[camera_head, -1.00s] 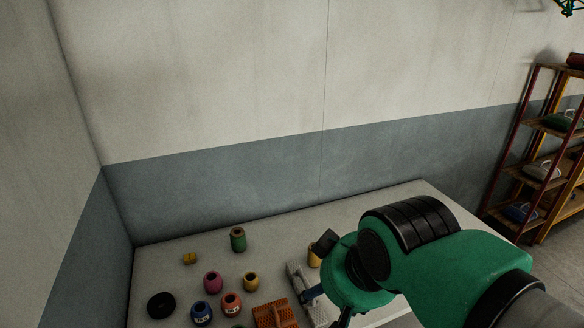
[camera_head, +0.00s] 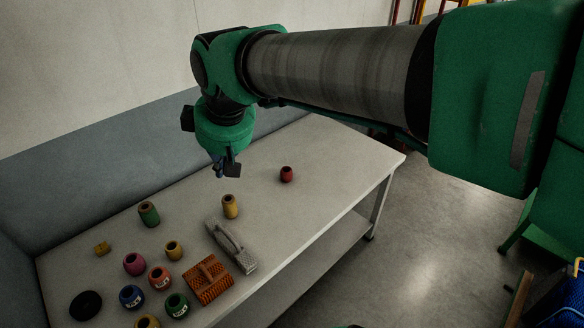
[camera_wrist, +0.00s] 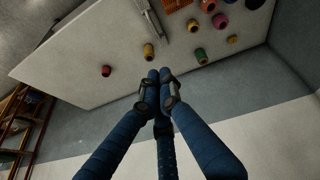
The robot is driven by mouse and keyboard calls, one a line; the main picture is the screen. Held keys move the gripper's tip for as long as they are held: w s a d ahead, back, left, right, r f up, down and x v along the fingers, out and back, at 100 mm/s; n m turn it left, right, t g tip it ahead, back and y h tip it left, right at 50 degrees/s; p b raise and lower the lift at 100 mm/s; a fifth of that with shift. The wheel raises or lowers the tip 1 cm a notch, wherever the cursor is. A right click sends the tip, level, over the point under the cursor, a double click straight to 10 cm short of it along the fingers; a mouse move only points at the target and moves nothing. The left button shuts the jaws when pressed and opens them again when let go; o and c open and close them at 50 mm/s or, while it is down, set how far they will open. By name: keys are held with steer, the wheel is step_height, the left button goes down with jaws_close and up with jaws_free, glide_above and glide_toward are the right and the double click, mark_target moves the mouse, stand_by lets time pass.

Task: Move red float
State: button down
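A dark red float (camera_head: 286,174) stands alone on the light table (camera_head: 330,160), toward its right end. It also shows in the wrist view (camera_wrist: 106,71), left of my fingers. An orange-red float with a pale label (camera_head: 159,277) stands in the group at the near left of the table. My gripper (camera_head: 222,170) hangs above the table's back part, left of the dark red float and apart from it. In the wrist view, the blue fingertips of my gripper (camera_wrist: 159,73) are drawn close together with nothing seen between them, so it looks shut.
Near the gripper stand a yellow float (camera_head: 230,206) and a grey handled tool (camera_head: 231,246). An orange ridged block (camera_head: 208,280), a green float (camera_head: 149,214), a black ring (camera_head: 86,305) and several other floats crowd the left. The table around the dark red float is clear.

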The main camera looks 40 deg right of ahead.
steer(key=w+d+n, duration=0.2)
steer(key=w+d, duration=0.4)
steer(key=w, duration=0.4)
steer(key=w+d+f+n+g+p, duration=0.1)
steer(key=w+d+f+n+p, duration=0.3)
steer(key=w+d, duration=0.65)
steer(key=w+d+f+n+g+b, duration=0.1)
steer(key=w+d+f+n+g, duration=0.1)
steer(key=w+d+f, duration=0.65)
steer(key=w+d+f+n+p, duration=0.1)
steer(key=w+d+f+n, duration=0.1)
steer(key=d+f, duration=0.55)
steer(key=w+d+f+n+p, duration=0.1)
steer(key=w+d+f, duration=0.25)
steer(key=d, duration=0.75)
steer(key=s+d+f+n, duration=0.1)
steer(key=d+f+n, duration=0.1)
steer(key=d+f, duration=0.4)
steer(key=s+d+f+n+g+p, duration=0.1)
steer(key=s+d+f, duration=0.1)
steer(key=d+f, duration=0.5)
step_height(320, 180, down, 6)
steer(key=shift+d+r+n+g+y, duration=0.2)
steer(key=shift+d+n+g+y, duration=0.1)
steer(key=shift+n, duration=0.1)
steer(key=shift+f, duration=0.15)
